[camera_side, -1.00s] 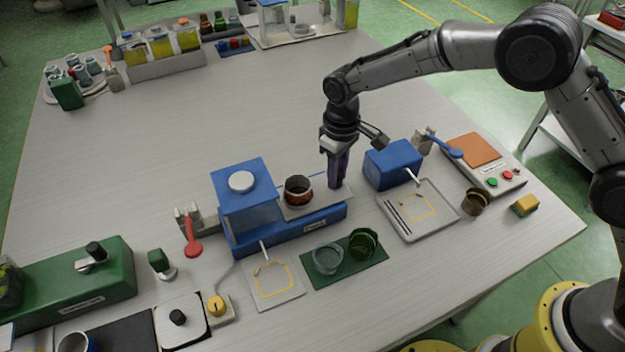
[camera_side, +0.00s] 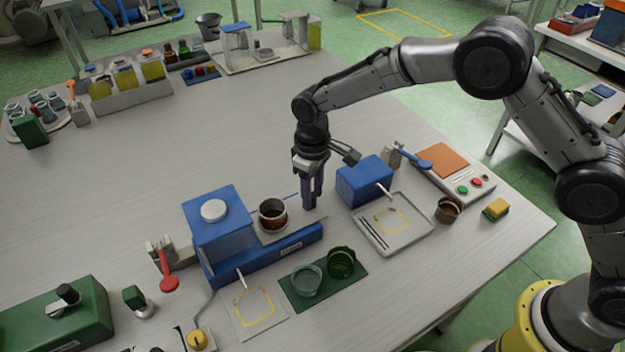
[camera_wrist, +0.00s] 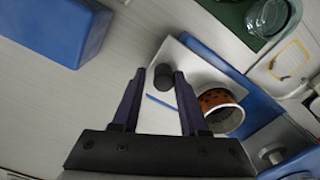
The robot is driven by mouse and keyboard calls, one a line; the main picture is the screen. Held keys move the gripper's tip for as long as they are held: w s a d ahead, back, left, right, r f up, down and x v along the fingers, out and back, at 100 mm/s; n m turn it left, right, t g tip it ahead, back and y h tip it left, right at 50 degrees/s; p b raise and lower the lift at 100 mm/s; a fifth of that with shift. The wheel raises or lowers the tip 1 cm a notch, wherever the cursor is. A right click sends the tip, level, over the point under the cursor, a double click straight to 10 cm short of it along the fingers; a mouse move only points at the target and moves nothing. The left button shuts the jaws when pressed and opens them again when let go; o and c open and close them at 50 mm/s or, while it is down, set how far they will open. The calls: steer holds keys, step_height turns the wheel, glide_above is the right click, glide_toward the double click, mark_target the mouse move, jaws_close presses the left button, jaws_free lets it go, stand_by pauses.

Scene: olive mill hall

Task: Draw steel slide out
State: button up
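The steel slide (camera_wrist: 195,62) is a pale flat plate lying in the blue press (camera_side: 262,255). A small dark knob (camera_wrist: 163,77) stands near its outer end. A metal cup with reddish-brown contents (camera_wrist: 219,108) sits on the slide, and this cup also shows in the side view (camera_side: 272,214). My gripper (camera_wrist: 158,73) points down at the slide's outer end, to the right of the cup in the side view (camera_side: 313,207). Its fingers are open, with the knob between the tips in the wrist view. Whether they touch it I cannot tell. In the side view the fingers hide the knob.
A blue box (camera_side: 364,180) stands close right of my gripper. A grey tray (camera_side: 408,243), a scale (camera_side: 455,185) and a green mat (camera_side: 322,298) with two glass dishes lie nearby. A red-handled spoon (camera_side: 169,284) is at left.

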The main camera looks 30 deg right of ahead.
step_height(320, 180, up, 14)
steer(key=shift+f, duration=0.15)
stand_by(0.3)
